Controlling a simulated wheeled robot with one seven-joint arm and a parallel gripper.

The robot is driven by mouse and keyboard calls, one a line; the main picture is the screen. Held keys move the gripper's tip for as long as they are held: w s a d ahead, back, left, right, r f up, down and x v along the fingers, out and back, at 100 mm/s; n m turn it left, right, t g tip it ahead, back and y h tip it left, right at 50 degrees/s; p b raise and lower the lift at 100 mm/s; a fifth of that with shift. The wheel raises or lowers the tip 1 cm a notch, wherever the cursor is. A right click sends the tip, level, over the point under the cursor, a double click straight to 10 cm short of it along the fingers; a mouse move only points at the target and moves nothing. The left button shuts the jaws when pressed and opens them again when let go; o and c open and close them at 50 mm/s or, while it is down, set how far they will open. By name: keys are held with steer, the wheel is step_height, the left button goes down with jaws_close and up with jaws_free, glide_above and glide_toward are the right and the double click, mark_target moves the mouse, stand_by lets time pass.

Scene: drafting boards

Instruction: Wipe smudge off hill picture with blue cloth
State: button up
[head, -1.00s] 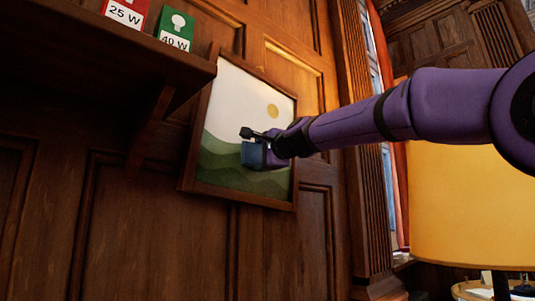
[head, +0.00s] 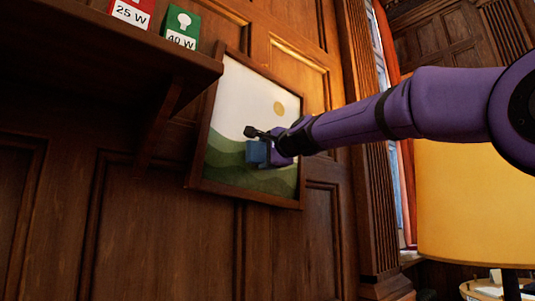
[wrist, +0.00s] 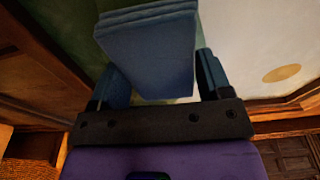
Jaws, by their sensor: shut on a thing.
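The hill picture (head: 230,98) hangs in a wooden frame on the panelled wall, with green hills, a pale sky and a yellow sun. My gripper (head: 266,152) is in front of the hills at the picture's middle. It is shut on the folded blue cloth (head: 257,153). In the wrist view the blue cloth (wrist: 150,50) sits between the fingers of my gripper (wrist: 160,85), with the picture (wrist: 265,35) close behind it. I cannot tell whether the cloth touches the picture. No smudge shows; the cloth and gripper hide part of the hills.
A wooden shelf (head: 150,50) juts out at upper left, holding a red 25 W box (head: 132,12) and a green 40 W box (head: 181,27). A yellow lampshade (head: 470,205) stands at right below my arm. A red curtain (head: 390,60) hangs behind.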

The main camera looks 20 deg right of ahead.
steer(key=shift+x, duration=0.8)
steer(key=w+d, duration=0.2)
steer(key=d, duration=0.4)
steer(key=shift+w+d+f, duration=0.35)
steer(key=shift+w+f, duration=0.05)
steer(key=shift+f, duration=0.05)
stand_by(0.6)
steer(key=shift+a, duration=0.1)
steer(key=shift+s+a+r, duration=0.15)
steer(key=shift+s+a, duration=0.25)
steer(key=shift+a, duration=0.4)
steer(key=shift+s+a+r, duration=0.1)
steer(key=shift+s+a, duration=0.3)
steer(key=shift+a, duration=0.4)
steer(key=shift+s+a+r, duration=0.1)
steer(key=shift+s+a, duration=0.1)
steer(key=shift+a, duration=0.4)
steer(key=shift+s+a+r, duration=0.1)
steer(key=shift+s+a, duration=0.1)
steer(key=shift+a, duration=0.4)
steer(key=shift+s+a, duration=0.2)
steer(key=shift+a, duration=0.4)
steer(key=shift+d+v, duration=0.2)
steer(key=shift+v, duration=1.25)
steer(key=shift+d+v, duration=0.25)
steer(key=shift+v, duration=1.2)
